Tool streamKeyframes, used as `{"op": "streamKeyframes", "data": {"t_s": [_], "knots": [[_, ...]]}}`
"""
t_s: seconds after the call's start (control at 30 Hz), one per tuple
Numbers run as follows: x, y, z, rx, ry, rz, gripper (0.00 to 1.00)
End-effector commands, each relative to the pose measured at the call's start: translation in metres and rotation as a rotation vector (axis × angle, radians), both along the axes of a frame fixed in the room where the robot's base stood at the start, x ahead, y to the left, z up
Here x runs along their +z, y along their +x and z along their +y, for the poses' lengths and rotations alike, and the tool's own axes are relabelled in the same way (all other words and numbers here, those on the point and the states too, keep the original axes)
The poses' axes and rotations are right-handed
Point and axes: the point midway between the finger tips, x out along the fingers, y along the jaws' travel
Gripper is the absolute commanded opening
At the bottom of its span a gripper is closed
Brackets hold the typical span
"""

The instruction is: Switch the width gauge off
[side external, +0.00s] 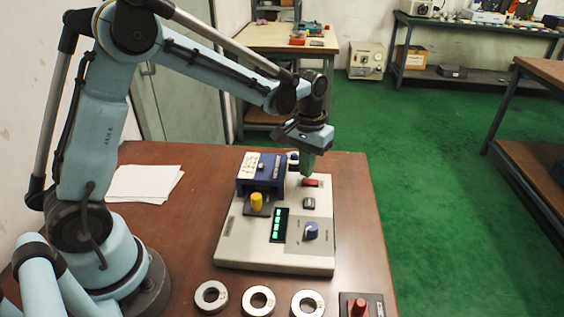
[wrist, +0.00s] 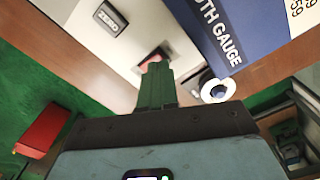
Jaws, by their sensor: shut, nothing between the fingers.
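A grey ZERO button (side external: 309,203) sits nearer the front.
Several metal rings (side external: 258,300) lie along the table's front. A dark box with a red knob (side external: 359,306) stands at the front right. White papers (side external: 145,183) lie at the left. The table's right edge is close to the gauge.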

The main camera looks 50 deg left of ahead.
Motion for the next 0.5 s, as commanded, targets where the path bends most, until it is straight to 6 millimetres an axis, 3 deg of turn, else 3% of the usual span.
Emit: {"op": "streamKeyframes", "data": {"t_s": [0.5], "knots": [[-0.0049,0.0002,0.0000,0.000,0.000,0.000,0.00]]}}
